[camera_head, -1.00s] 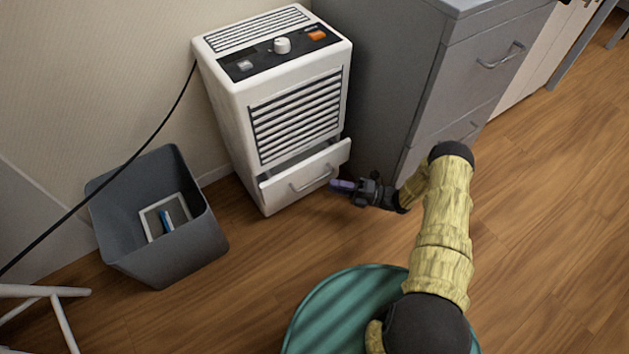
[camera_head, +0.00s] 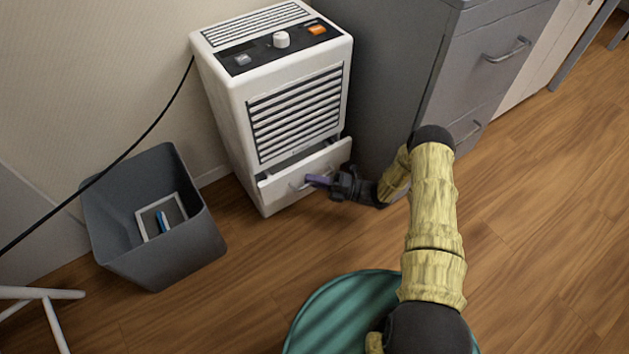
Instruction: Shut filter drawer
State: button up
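The filter drawer (camera_head: 275,186) is at the bottom of a white appliance (camera_head: 232,125) and stands partly out, with a dark gap above its front. Its bar handle shows on the front, partly covered by my gripper. My gripper (camera_head: 318,181) is in front of the right half of the drawer front, its purple fingertips pointing left at the handle. I cannot tell whether the fingers touch the drawer or are open or shut.
A grey bin (camera_head: 165,262) with a framed panel (camera_head: 160,215) in it stands left of the appliance. A grey cabinet (camera_head: 385,85) stands close on the right. A black cord (camera_head: 150,128) hangs at the left.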

aim_at(311, 172)
grip_shut()
jog(key=shift+w, duration=0.1)
jog(key=w+a, duration=0.1)
jog(key=w+a+b, duration=0.1)
jog(key=w, duration=0.1)
jog(key=shift+f+b, duration=0.15)
jog(key=shift+b, duration=0.15)
jog(key=shift+w+a+r, duration=0.2)
jog(key=shift+w+a, duration=0.05)
jog(key=shift+o, duration=2)
grip_release()
